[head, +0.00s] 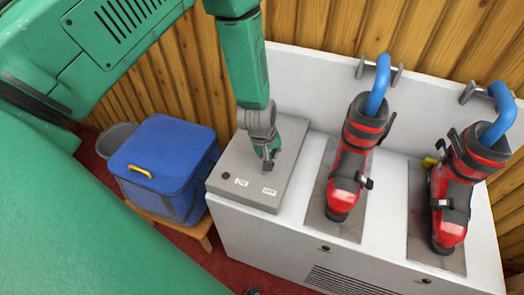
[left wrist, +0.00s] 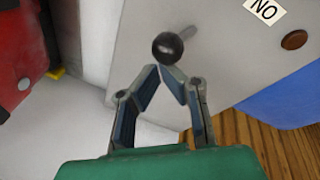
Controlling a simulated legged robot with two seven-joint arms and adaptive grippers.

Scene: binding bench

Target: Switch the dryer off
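The dryer (head: 262,240) is a white cabinet with a grey control box (head: 230,160) on its left end. The box has two small white labels and a brown-red round button (head: 225,175). In the left wrist view, a lever with a black ball knob (left wrist: 168,47) stands out from the box; the label (left wrist: 265,10) nearest the button reads ON upside down. The other label (head: 269,191) is too small to read. My left gripper (head: 268,160) is over the box, its fingertips together right by the knob, with nothing between them. Contact cannot be told.
A blue cooler box (head: 165,155) stands on a wooden stool (head: 200,229) to the left. A wooden wall (head: 320,20) is behind.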

